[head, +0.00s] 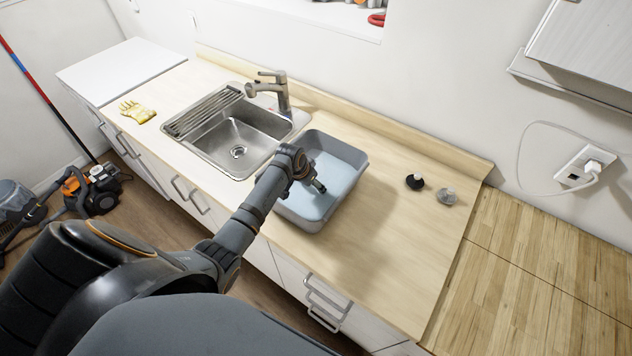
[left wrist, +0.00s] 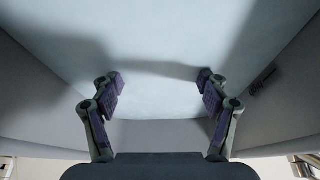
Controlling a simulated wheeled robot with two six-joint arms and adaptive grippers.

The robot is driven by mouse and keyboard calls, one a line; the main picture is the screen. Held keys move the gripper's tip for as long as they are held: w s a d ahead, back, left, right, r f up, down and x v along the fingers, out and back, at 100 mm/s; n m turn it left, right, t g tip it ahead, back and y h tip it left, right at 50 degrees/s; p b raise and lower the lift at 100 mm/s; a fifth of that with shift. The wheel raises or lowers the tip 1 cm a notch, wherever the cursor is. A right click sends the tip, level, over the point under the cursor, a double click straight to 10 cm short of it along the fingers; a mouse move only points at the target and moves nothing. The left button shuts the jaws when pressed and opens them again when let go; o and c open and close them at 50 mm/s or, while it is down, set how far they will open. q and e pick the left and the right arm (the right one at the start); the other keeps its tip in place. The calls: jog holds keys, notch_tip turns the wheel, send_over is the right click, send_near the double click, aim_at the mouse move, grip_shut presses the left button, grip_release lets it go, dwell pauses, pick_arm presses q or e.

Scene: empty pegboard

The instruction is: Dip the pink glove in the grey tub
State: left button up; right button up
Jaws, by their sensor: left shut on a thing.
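The grey tub (head: 352,156) stands on the counter right of the sink, with pale blue liquid or a pale blue bottom inside. My left gripper (head: 319,186) reaches over and into the tub, pointing down. No pink glove shows in either view. A yellow glove (head: 137,111) lies on the counter left of the sink. My right gripper is not in view.
The steel sink (head: 238,140) with its tap (head: 283,95) is left of the tub. A black stopper-like object (head: 415,181) and a grey one (head: 446,196) stand to its right. The counter's front right is clear. A wall socket with a plug (head: 585,167) is at the right.

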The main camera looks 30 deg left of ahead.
aim_at(309, 189)
pick_arm(q)
jog(key=shift+s, duration=0.6)
jog(key=shift+w+r, duration=0.1)
jog(key=shift+r, duration=0.5)
notch_tip(309, 189, up, 12)
jog(key=shift+r, duration=0.15)
dwell(0.9)
